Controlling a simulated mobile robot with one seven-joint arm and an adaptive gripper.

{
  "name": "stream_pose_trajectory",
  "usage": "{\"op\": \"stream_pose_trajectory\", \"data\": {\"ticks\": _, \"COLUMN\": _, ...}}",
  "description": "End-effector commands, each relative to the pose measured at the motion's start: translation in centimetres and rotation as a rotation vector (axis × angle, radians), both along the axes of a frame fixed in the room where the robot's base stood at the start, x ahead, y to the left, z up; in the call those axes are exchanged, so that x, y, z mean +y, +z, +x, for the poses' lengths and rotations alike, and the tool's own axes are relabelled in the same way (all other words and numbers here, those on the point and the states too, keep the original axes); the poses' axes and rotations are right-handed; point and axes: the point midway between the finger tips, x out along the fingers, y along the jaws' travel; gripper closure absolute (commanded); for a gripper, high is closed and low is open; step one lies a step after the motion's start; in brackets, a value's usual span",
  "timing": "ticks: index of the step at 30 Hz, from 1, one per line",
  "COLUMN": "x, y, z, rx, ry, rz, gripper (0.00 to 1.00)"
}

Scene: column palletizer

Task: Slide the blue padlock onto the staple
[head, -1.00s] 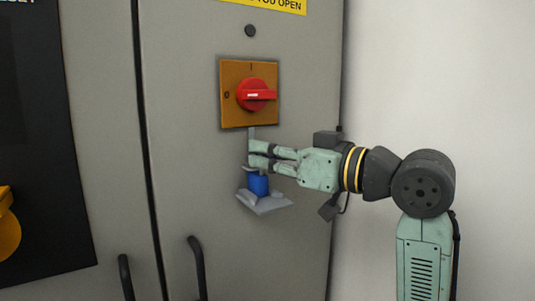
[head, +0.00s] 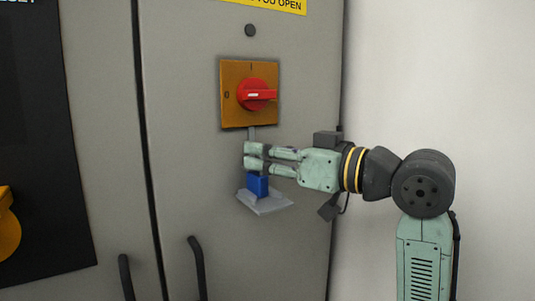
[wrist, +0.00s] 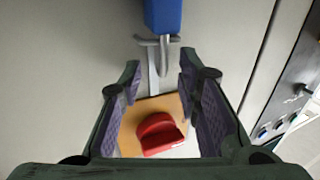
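The blue padlock (head: 258,185) sits upright over a grey bracket (head: 270,203) on the cabinet door. It also shows at the top of the wrist view (wrist: 163,14), with its grey shackle (wrist: 165,58) beside a thin grey strip (wrist: 152,75). This strip, likely the staple (head: 252,133), runs from the orange switch plate (head: 232,110). I cannot tell whether the shackle passes through it. My gripper (head: 251,156) is just above the padlock body, and its fingers hide the shackle in the head view. The wrist view shows the fingers apart, with no clear grip on anything.
A red rotary handle (head: 257,95) sits on the orange plate, above my gripper. Two dark door handles (head: 197,265) stand out lower on the cabinet. A plain wall (head: 440,80) lies to the right.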

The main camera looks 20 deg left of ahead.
Motion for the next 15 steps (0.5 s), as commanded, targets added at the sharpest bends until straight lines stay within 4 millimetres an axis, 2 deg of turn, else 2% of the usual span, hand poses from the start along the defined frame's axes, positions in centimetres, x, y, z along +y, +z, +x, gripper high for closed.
{"op": "stream_pose_trajectory", "data": {"ticks": 4, "x": -0.4, "y": 0.0, "z": -0.1, "rx": 0.0, "ry": -0.001, "rz": 0.001, "gripper": 0.69}}
{"op": "stream_pose_trajectory", "data": {"ticks": 7, "x": -1.4, "y": 0.0, "z": -0.4, "rx": -0.001, "ry": -0.002, "rz": 0.002, "gripper": 0.69}}
{"op": "stream_pose_trajectory", "data": {"ticks": 15, "x": -6.9, "y": 0.0, "z": -1.9, "rx": 0.001, "ry": -0.004, "rz": 0.001, "gripper": 0.69}}
